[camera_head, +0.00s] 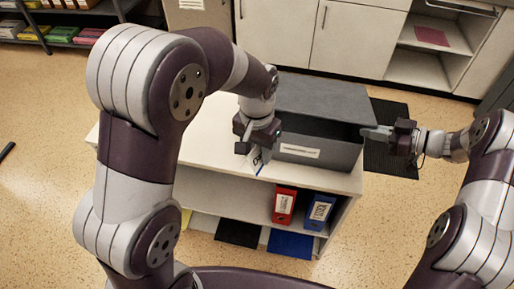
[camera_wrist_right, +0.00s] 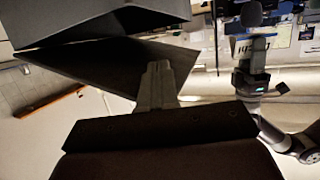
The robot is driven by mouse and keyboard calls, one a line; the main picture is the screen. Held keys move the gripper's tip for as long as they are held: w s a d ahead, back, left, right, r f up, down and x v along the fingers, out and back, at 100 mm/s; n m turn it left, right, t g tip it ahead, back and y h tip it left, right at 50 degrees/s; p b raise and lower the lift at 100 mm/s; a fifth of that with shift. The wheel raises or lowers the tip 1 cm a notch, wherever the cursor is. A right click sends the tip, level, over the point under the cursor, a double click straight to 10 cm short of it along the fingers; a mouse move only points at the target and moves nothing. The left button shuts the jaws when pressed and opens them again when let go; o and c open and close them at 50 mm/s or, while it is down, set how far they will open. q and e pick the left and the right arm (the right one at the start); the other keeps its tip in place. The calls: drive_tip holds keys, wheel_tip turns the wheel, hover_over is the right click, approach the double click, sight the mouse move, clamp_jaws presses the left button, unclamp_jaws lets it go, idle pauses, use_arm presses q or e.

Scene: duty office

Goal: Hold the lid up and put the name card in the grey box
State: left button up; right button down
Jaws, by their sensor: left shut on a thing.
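The grey box (camera_head: 330,152) stands on the white cabinet, with a white label on its front. Its grey lid (camera_head: 325,97) is raised a little at the front, leaving a dark gap. My right gripper (camera_head: 376,132) is at the box's right front corner, its fingertips at the lid's edge. In the right wrist view its fingers (camera_wrist_right: 157,82) are together, close to dark grey panels. My left gripper (camera_head: 254,148) is shut on the white name card (camera_head: 257,161), in front of the box's left end. The card hangs below the fingers, partly hidden.
The white cabinet top (camera_head: 205,140) is bare left of the box. Its shelf holds a red binder (camera_head: 284,205) and a blue binder (camera_head: 319,211). A dark mat (camera_head: 392,150) lies on the floor to the right. White cupboards (camera_head: 340,35) stand behind.

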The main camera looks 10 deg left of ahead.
sight(374, 119)
drive_tip(key=shift+r, duration=0.1)
drive_tip(key=shift+w+r, duration=0.4)
drive_tip(key=shift+r, duration=0.4)
drive_tip(key=shift+w+r, duration=0.35)
drive_tip(key=shift+r, duration=0.45)
drive_tip(key=shift+w+r, duration=0.25)
drive_tip(key=shift+r, duration=0.25)
drive_tip(key=shift+w+r, duration=0.25)
drive_tip(key=shift+r, duration=0.2)
drive_tip(key=shift+w+r, duration=0.4)
drive_tip(key=shift+r, duration=0.2)
drive_tip(key=shift+w+r, duration=0.65)
drive_tip(key=shift+r, duration=0.15)
drive_tip(key=shift+w+r, duration=0.65)
